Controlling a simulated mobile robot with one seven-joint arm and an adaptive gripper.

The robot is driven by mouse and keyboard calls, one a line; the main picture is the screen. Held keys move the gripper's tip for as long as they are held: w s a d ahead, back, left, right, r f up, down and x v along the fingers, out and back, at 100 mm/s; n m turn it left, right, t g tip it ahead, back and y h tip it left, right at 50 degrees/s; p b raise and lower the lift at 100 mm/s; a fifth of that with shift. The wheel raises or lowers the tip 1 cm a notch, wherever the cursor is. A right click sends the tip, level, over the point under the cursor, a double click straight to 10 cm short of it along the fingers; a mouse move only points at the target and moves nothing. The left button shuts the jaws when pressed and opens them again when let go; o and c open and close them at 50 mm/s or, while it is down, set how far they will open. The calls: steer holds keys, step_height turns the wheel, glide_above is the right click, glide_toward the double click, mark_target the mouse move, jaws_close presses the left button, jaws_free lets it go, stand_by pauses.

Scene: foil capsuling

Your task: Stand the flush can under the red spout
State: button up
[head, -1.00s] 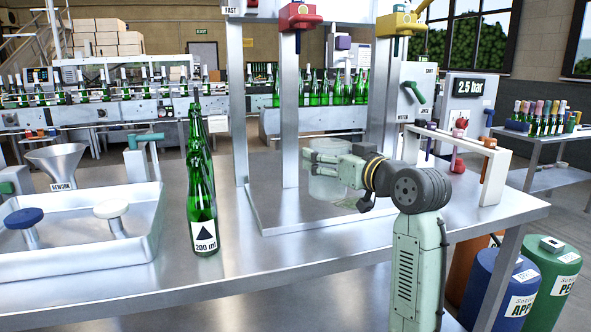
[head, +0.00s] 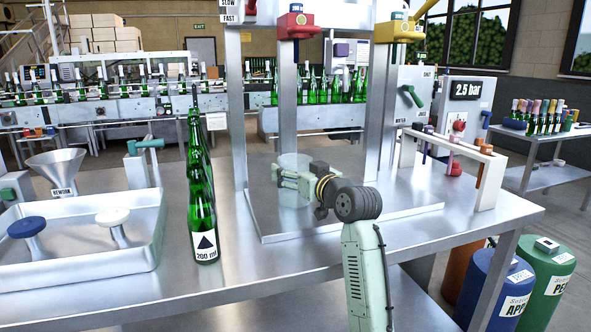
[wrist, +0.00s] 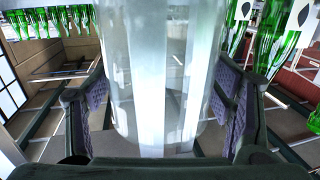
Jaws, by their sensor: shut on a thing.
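The flush can (head: 295,162) is a clear, glassy cylinder. My gripper (head: 287,178) is shut around its side, and the can looks upright. In the wrist view the can (wrist: 160,80) fills the middle between the two purple-padded fingers of my gripper (wrist: 160,110). The red spout (head: 297,25) is on a steel post at the top of the stand. In the head view the can is below the red spout and in front of its post. Whether the can's bottom touches the steel base plate (head: 385,212) I cannot tell.
A yellow spout (head: 400,27) is on the post to the right. A row of green bottles (head: 202,200) stands left of the base plate. A steel tray (head: 100,262) is at the far left. A white rack (head: 487,180) stands to the right.

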steer(key=o, duration=0.8)
steer(key=shift+f, duration=0.2)
steer(key=o, duration=0.5)
steer(key=shift+c, duration=0.2)
steer(key=shift+r, duration=0.1)
steer(key=shift+r, duration=0.15)
steer(key=b+v, duration=0.2)
steer(key=v, duration=1)
steer(key=shift+b, duration=0.3)
